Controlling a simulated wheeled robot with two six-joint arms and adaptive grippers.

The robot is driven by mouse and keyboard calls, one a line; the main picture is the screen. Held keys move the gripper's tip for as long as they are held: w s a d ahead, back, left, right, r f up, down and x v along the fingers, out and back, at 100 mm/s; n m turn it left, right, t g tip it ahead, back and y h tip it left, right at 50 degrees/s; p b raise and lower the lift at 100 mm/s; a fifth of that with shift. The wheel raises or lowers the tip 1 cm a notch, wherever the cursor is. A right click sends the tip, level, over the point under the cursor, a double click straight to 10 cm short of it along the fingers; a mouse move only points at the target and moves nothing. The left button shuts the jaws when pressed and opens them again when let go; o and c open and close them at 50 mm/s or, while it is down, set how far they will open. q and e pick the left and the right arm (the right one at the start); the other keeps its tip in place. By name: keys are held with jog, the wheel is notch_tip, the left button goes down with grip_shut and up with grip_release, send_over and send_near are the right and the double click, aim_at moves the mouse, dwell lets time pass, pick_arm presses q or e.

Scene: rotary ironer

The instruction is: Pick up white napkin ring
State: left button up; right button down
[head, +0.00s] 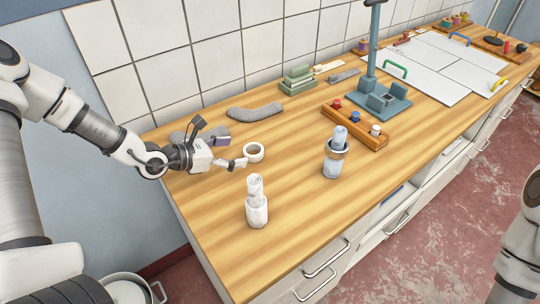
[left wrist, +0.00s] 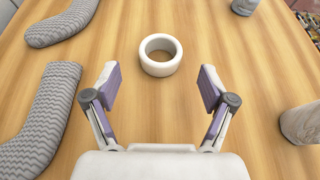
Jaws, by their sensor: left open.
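The white napkin ring (head: 253,152) lies flat on the wooden countertop in the head view, just right of my left gripper. My left gripper (head: 231,150) is open and empty, low over the counter. In the left wrist view the white napkin ring (left wrist: 161,55) sits ahead of the two spread fingers (left wrist: 156,94), roughly centred between them and apart from both. My right gripper is not in view; only a part of my right arm shows at the right edge of the head view.
Grey patterned rolled cloths (head: 255,112) lie behind and left of the ring. A wooden rack (head: 354,128) lies beyond. Bare counter surrounds the ring.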

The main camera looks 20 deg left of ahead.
aim_at(254, 150)
pick_arm(q)
jog(key=shift+w+d+f, duration=0.25)
jog(key=shift+w+d, duration=0.05)
jog(key=x, duration=0.5)
jog(key=shift+w+d+p, duration=0.2)
jog(key=shift+w+p, duration=0.1)
jog(key=c, duration=1)
